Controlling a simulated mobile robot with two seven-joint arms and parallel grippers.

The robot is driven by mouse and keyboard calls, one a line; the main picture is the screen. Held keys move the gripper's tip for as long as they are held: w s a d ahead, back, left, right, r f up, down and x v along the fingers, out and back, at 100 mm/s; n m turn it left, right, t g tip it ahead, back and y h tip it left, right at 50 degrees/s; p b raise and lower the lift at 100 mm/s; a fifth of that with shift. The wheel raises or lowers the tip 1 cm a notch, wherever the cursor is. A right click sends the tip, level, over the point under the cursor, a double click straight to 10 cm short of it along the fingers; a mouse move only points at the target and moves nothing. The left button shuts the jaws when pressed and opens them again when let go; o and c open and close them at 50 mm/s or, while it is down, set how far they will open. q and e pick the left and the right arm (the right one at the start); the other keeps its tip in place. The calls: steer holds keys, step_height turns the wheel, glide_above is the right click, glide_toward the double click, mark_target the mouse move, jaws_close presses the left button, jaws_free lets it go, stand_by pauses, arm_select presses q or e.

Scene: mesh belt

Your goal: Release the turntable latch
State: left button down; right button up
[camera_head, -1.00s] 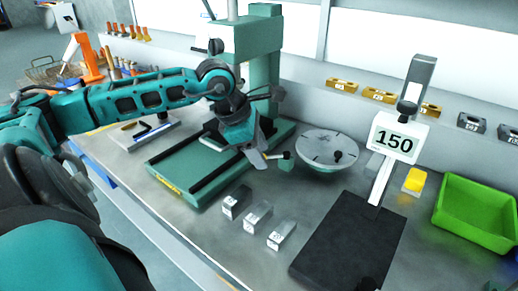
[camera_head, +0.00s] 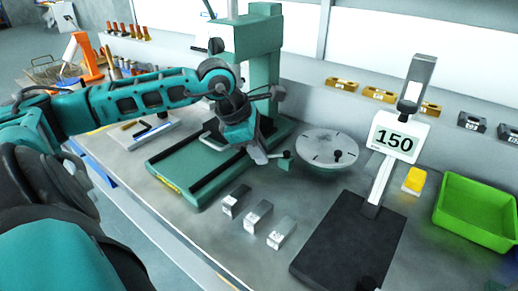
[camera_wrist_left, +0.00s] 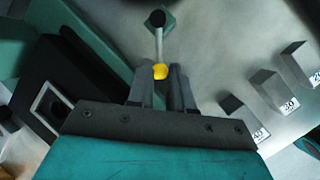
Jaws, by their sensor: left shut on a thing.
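The round grey turntable (camera_head: 322,146) sits on the bench right of the drill press in the head view. Beside it is a small green latch block (camera_head: 285,163); the wrist view shows this block (camera_wrist_left: 166,27) with a black knob and a thin lever rod (camera_wrist_left: 159,45) ending in a yellow tip (camera_wrist_left: 160,72). My left gripper (camera_head: 262,157) is left of the block. In the left wrist view its fingers (camera_wrist_left: 164,82) are shut on the yellow tip of the latch lever. My right gripper is out of view.
Three metal blocks (camera_head: 258,216) stand in front of the gripper. The green drill press (camera_head: 262,60) and its base (camera_head: 205,165) are behind and left. A 150 display (camera_head: 396,138) on a black-based stand and a green bin (camera_head: 478,212) are right.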

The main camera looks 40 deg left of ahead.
arm_select(q)
steer(key=shift+w+a+m+g+h, duration=0.2)
steer(key=shift+w+a+m+h, duration=0.15)
steer(key=shift+m, duration=0.5)
steer(key=shift+w+a+m+g+h, duration=0.25)
steer(key=shift+w+a+m, duration=0.1)
steer(key=shift+m, duration=0.5)
steer(key=c, duration=1)
jaws_free()
steer(key=b+v, duration=0.2)
steer(key=v, duration=1.1)
steer(key=shift+s+f, duration=0.1)
steer(key=shift+s, duration=0.05)
